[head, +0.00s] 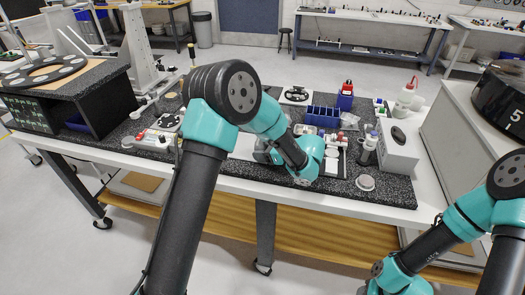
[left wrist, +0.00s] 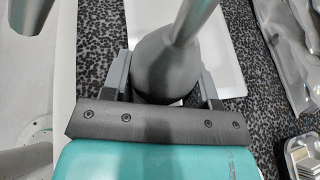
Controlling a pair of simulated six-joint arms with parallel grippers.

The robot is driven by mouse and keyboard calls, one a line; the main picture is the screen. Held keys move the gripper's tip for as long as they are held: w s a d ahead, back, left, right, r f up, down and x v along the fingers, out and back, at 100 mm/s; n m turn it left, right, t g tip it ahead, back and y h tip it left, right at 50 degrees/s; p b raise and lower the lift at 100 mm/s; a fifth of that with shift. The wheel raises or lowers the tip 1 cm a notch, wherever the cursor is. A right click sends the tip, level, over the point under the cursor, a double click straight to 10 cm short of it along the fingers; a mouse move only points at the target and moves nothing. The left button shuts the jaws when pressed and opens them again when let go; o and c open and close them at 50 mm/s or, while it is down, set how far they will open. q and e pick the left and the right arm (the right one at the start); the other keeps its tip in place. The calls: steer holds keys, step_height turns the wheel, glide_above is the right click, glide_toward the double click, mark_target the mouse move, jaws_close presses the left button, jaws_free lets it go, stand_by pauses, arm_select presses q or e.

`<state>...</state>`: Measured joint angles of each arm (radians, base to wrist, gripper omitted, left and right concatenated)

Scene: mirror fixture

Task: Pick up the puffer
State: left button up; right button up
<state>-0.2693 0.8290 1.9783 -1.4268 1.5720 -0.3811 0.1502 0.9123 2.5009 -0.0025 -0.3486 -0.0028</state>
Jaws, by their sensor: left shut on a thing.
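The puffer (left wrist: 165,65) is a dark grey rounded bulb with a lighter grey tapering nozzle, seen in the left wrist view. My left gripper (left wrist: 164,82) is shut on the bulb, with one finger on each side. The nozzle points up and right in that view. In the head view my left arm hides most of the gripper and the puffer at the middle of the bench. I cannot tell whether the puffer touches the surface below. My right arm shows at the lower right of the head view, but its gripper is not visible.
The speckled dark mat (head: 330,186) covers the bench. A blue divided bin (head: 322,116), a grey-white box (head: 397,150), a small round disc (head: 365,182) and bottles stand to the right. A black stand (head: 105,100) is at left. A clear bag (left wrist: 285,45) lies right of the puffer.

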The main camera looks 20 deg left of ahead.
arm_select(q)
step_height(320, 180, up, 4)
steer(key=shift+f, duration=0.2)
steer(key=s+d, duration=0.2)
steer(key=s, duration=0.5)
steer(key=s+d+r, duration=0.1)
steer(key=s+d, duration=0.2)
steer(key=s, duration=0.5)
steer(key=shift+d, duration=0.15)
